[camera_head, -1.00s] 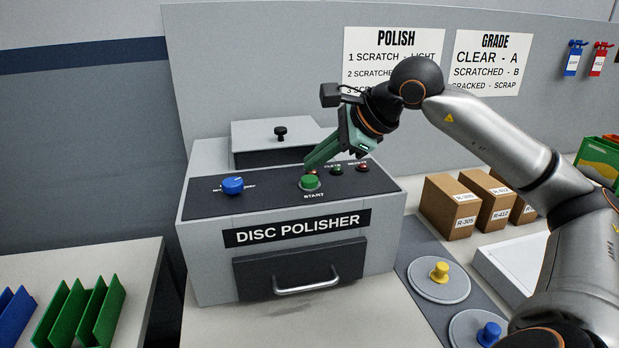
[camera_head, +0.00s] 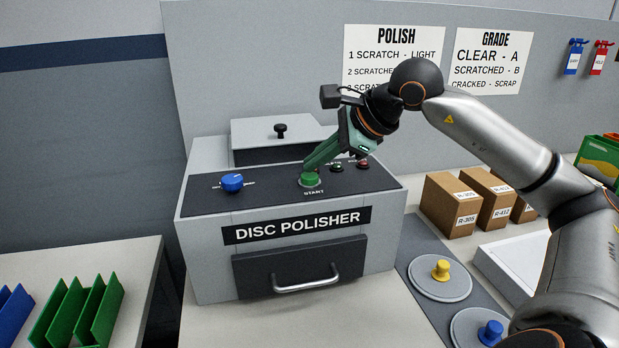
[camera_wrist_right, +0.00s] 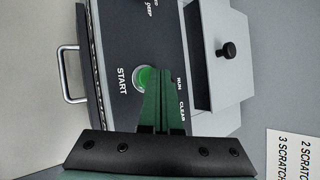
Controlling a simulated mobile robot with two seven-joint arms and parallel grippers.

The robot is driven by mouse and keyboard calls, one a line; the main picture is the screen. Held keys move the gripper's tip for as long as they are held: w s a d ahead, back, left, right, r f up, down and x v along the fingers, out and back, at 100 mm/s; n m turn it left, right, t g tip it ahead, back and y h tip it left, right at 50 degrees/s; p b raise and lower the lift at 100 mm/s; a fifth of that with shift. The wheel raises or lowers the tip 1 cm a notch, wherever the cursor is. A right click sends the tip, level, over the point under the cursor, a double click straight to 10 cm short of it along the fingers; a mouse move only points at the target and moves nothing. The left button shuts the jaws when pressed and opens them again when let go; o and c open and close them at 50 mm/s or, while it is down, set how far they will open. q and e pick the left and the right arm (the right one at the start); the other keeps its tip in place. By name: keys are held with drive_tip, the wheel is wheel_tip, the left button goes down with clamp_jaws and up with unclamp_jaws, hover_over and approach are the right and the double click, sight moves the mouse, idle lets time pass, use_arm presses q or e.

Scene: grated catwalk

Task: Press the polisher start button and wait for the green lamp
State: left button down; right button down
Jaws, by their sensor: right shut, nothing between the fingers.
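The disc polisher (camera_head: 215,255) is a grey box with a dark sloping top panel and a labelled front. Its green start button (camera_head: 310,180) sits above the word START; it also shows in the right wrist view (camera_wrist_right: 146,76). My right gripper (camera_head: 308,167) is shut and empty, its green fingertips at the back edge of the button. I cannot tell whether they touch it. In the right wrist view the fingertips (camera_wrist_right: 156,78) overlap the button's edge. A dark green lamp (camera_head: 337,168) and a red lamp (camera_head: 362,163) show beside the fingers.
A blue knob (camera_head: 232,183) is on the panel's left. A drawer handle (camera_head: 305,285) sticks out in front. Brown boxes (camera_head: 452,205) and discs with a yellow knob (camera_head: 441,270) and a blue knob (camera_head: 490,333) stand right. Green dividers (camera_head: 85,310) are at lower left.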

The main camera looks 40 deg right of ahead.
sight(316, 176)
drive_tip(key=shift+f+b, duration=0.85)
drive_tip(key=shift+f, duration=0.1)
idle(0.8)
idle(0.3)
drive_tip(key=shift+r+p, duration=1.3)
drive_tip(key=shift+r, duration=0.05)
wheel_tip(316, 176, up, 5)
drive_tip(key=p, duration=0.5)
drive_tip(key=shift+r, duration=0.1)
